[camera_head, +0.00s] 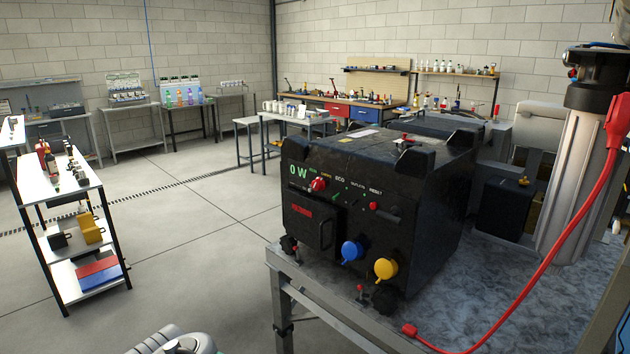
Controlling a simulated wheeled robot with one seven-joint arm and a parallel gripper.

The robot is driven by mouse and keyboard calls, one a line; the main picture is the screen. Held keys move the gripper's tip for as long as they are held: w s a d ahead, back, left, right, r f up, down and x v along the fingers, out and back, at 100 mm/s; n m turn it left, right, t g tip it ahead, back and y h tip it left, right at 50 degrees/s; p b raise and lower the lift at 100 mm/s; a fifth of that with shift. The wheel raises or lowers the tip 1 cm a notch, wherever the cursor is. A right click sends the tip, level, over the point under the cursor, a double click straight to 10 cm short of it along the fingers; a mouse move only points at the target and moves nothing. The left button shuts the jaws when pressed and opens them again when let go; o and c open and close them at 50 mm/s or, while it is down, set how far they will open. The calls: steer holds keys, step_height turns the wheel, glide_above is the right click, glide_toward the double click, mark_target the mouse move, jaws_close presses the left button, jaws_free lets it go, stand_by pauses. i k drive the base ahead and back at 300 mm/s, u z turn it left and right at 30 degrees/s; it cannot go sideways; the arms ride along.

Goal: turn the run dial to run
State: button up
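The black generator (400,200) stands on a grey metal-framed table at the right of the head view. Its front panel faces left and toward me. The red run dial (318,184) is at the panel's upper left, just right of a green "0 W" readout (297,171). Small labels run along the panel top, including "ECO", "OUTLETS" and "RESET". The dial's exact pointing is too small to tell. A pale grey, ribbed part, apparently of my arm, shows at the bottom edge, well below and left of the dial. My gripper's fingers are not visible.
A blue cap (351,251) and a yellow cap (385,269) stick out low on the generator. A red cable (565,255) crosses the table (500,300) beside a tall grey cylinder (573,180). A white shelf cart (68,190) stands left. Floor between is clear.

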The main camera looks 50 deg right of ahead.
mark_target(319, 184)
steer(key=z, duration=1.1)
